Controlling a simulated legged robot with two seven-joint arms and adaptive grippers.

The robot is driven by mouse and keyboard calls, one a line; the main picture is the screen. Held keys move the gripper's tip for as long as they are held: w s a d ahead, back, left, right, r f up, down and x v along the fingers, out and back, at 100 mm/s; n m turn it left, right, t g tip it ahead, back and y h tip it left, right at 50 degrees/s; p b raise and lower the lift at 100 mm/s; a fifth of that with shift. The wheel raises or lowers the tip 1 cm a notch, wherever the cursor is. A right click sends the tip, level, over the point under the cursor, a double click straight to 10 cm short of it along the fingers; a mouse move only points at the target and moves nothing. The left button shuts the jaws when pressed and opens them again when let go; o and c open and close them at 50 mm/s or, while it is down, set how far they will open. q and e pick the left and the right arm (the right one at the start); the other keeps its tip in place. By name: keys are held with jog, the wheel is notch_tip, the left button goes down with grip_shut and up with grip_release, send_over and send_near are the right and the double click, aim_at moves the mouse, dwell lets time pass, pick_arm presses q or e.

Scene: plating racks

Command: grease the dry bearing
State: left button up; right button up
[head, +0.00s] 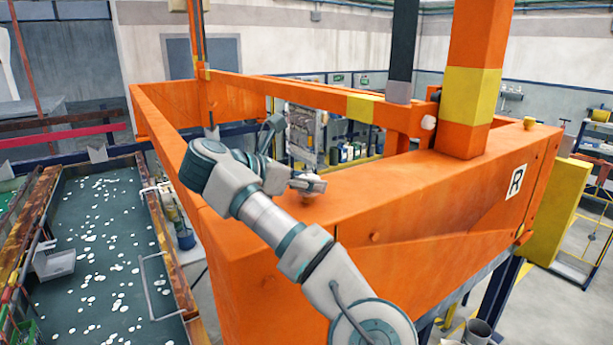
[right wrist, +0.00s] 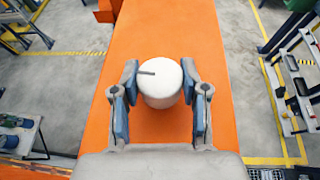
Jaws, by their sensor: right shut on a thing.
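My right gripper (head: 310,187) is over the top of the near orange beam (head: 400,200), reaching in from the lower middle of the head view. In the right wrist view a white round cap (right wrist: 160,88) with a short dark mark on its top stands on the orange surface, between the two blue-padded fingers. The right gripper is shut on this cap. In the head view the cap is mostly hidden by the fingers. No bearing can be clearly made out, and I cannot tell whether the cap covers one. My left gripper is not in view.
An orange post with a yellow band (head: 471,93) rises from the beam at right. A plate marked R (head: 516,181) is on the beam's side. A dark tank with white flecks (head: 95,240) lies left.

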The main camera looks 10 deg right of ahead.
jog(key=shift+w+f+m+g, duration=0.1)
jog(key=shift+m+g, duration=0.2)
dwell(0.4)
jog(key=o, duration=1)
jog(key=shift+o, duration=0.8)
jog(key=shift+w+p, duration=0.2)
jog(key=shift+p, duration=0.1)
jog(key=shift+s, duration=0.2)
